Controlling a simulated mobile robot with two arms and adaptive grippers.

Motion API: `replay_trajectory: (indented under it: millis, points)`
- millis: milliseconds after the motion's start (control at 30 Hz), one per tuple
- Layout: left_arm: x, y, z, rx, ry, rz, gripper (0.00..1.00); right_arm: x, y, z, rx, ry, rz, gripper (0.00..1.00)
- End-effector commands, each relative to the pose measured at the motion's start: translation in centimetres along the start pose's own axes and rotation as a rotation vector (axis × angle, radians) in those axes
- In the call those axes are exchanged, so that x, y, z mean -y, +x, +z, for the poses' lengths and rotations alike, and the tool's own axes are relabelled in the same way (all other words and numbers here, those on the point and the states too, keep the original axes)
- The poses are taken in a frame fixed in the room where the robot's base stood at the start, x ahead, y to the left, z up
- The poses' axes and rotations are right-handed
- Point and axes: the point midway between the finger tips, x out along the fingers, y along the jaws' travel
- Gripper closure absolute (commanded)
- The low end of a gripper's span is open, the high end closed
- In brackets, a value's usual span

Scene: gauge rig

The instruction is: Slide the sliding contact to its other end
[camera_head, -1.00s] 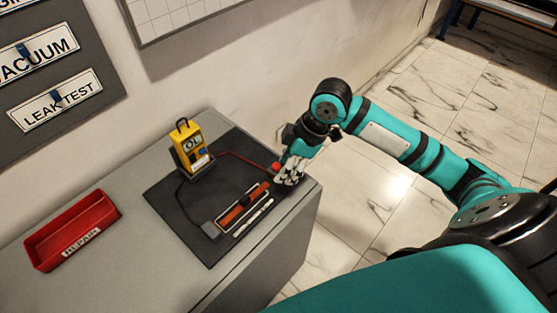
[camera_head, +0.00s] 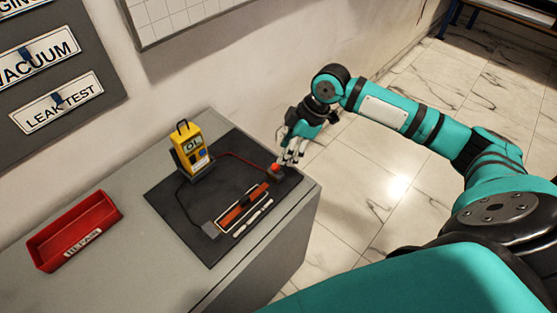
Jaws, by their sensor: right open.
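The gauge rig lies on a black mat (camera_head: 178,205) on the grey cabinet. Its slide is an orange-brown bar (camera_head: 233,217) in a pale-edged frame, running from lower left to upper right. The sliding contact (camera_head: 244,202) looks like a small dark block across the bar, around its middle; its exact shape is too small to tell. My right gripper (camera_head: 285,163) is open and empty, above the mat's far right corner, beside the red terminal (camera_head: 275,169) and apart from the sliding contact. My left gripper is not in view.
A yellow meter (camera_head: 191,147) reading "OL" stands at the back of the mat, with a red and a dark lead running to the rig. A red REPAIR bin (camera_head: 104,208) stands at the left. The cabinet's right edge is close to the rig.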

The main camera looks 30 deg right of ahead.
Motion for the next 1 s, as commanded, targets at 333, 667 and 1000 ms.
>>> replay_trajectory:
  millis: [333,667,1000]
  points:
    - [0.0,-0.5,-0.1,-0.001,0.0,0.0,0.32,0.1,5.3,0.0,0.0,0.001,-0.002,0.54]
    - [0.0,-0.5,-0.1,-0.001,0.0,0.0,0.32,0.0,6.0,0.0,0.001,-0.001,0.0,0.54]
    - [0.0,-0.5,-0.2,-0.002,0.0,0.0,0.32,0.0,6.0,0.0,0.0,-0.001,0.0,0.91]
